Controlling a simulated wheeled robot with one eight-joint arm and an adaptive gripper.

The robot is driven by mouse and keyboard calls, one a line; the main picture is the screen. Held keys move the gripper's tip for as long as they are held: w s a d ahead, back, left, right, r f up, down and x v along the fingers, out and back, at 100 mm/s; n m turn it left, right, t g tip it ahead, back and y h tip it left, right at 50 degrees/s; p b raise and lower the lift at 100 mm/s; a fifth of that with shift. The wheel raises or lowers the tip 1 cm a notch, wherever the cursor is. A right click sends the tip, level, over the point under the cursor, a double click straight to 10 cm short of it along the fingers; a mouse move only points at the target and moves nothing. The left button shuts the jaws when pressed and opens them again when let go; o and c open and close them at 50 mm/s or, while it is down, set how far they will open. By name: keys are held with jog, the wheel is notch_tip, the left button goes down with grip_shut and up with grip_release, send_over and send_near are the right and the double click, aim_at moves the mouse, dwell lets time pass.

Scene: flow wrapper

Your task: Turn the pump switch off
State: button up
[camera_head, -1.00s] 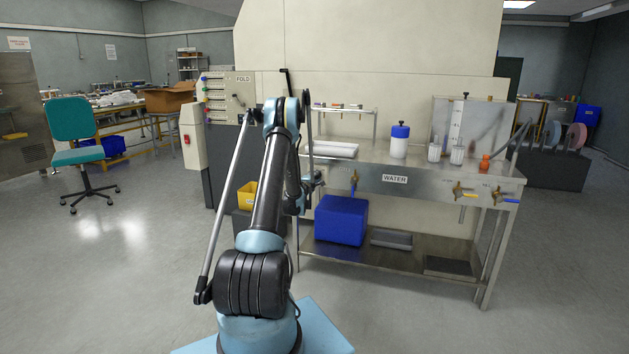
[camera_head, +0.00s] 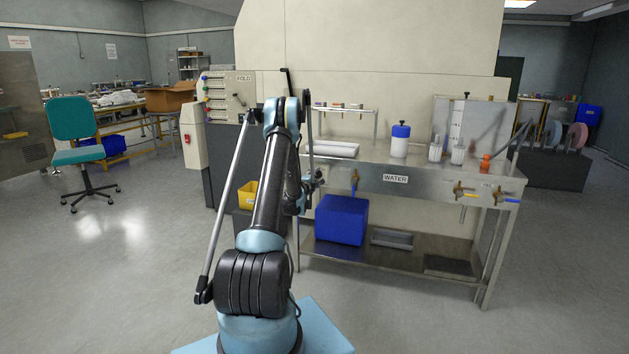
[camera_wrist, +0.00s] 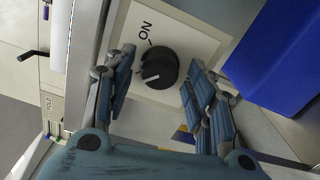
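The pump switch is a black round knob (camera_wrist: 159,67) on a pale plate (camera_wrist: 196,42) in the wrist view. The plate carries the word ON, seen rotated, above and left of the knob. A white pointer line on the knob points to the left and slightly down, away from the ON mark. My gripper (camera_wrist: 158,68) is open, with one finger on each side of the knob and visible gaps between. Part of the plate left of the knob is hidden by the left finger. In the head view, my arm hides the switch.
A steel bench (camera_head: 440,178) labelled WATER stands on the right, with bottles and valves. A blue box (camera_head: 341,219) sits on its lower shelf, close to my gripper in the wrist view (camera_wrist: 272,52). A FOLD panel (camera_head: 243,92) and yellow bin (camera_head: 247,195) are at left.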

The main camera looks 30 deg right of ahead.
jog(key=shift+s, duration=0.1)
jog(key=v, duration=1.2)
dwell(0.4)
